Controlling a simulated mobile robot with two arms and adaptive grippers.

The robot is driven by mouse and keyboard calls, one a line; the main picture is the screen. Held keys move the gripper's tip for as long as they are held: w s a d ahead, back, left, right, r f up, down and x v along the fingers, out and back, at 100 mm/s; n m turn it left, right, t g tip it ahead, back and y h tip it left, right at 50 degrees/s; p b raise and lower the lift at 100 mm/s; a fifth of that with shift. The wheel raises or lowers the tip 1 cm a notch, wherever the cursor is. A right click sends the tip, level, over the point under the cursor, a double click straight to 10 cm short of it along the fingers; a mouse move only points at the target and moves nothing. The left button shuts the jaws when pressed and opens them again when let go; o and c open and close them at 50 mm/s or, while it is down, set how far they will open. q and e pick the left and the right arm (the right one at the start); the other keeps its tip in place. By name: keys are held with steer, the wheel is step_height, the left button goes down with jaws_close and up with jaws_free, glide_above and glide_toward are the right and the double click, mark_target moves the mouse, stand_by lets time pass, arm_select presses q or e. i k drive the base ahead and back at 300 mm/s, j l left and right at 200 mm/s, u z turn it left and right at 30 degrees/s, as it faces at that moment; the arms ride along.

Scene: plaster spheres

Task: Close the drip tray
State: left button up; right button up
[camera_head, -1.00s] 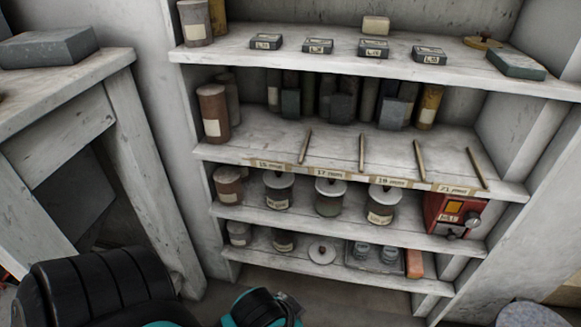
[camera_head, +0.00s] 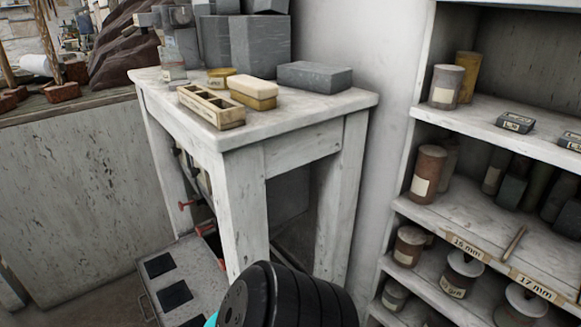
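A grey tray (camera_head: 152,250) with dark square pads on it sits low beneath the white table, at the bottom left of the head view. It sticks out past the table's front and looks like the drip tray, pulled out. A black ribbed part of my own arm stands at the bottom centre, to the right of the tray. Neither gripper's fingers are in view.
The white table (camera_head: 330,103) holds a wooden compartment box (camera_head: 210,108), pale blocks and grey blocks. Red-handled fittings (camera_head: 187,204) sit under it. A shelf unit (camera_head: 470,205) with jars stands at the right. Open floor lies left of the tray.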

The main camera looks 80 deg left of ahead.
mark_target(184, 284)
steer(key=k+l+u, duration=0.15)
steer(key=u, duration=0.3)
steer(key=k+u, duration=0.3)
steer(key=u, duration=2.55)
